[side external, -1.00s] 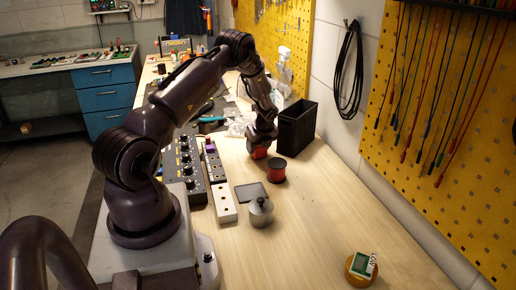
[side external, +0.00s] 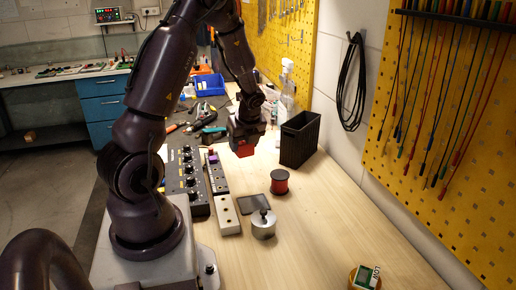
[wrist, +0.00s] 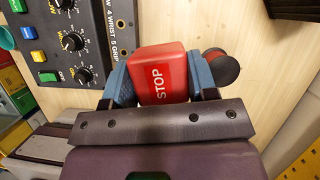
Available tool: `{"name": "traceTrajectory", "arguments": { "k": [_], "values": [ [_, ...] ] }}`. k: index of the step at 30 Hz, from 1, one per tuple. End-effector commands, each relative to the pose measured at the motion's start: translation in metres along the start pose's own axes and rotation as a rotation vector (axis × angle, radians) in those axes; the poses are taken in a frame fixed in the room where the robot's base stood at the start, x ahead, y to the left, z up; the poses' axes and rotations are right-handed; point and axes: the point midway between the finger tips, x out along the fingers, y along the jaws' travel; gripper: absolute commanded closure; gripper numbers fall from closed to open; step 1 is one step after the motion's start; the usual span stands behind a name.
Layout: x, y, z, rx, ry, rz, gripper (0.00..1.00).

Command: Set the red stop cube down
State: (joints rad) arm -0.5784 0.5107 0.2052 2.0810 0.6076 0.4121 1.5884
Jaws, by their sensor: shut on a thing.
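The red stop cube (side external: 242,149) is held low in my gripper (side external: 246,136), left of the black bin in the side view. It appears to be off the bench, though its exact height is hard to tell. In the wrist view the cube (wrist: 158,76) shows white "STOP" lettering and sits between the two blue-grey fingers of my gripper (wrist: 160,82), one on each side. The gripper is shut on it.
The black bin (side external: 299,142) stands right of the gripper. A red and black spool (side external: 280,182), a dark flat pad (side external: 256,204) and a grey lidded pot (side external: 263,226) are nearer. The knob panel (side external: 184,178) lies left. The right foreground bench is mostly bare.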

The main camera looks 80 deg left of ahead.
Motion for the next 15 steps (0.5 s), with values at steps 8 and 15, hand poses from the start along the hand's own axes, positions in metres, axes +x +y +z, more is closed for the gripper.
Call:
{"name": "traceTrajectory", "arguments": {
  "k": [8, 15],
  "values": [
    [-0.033, -0.036, -0.065, 0.186, 0.004, -0.078, 0.71],
    [-0.071, -0.051, -0.153, 0.308, 0.012, -0.118, 0.71]
  ]
}}
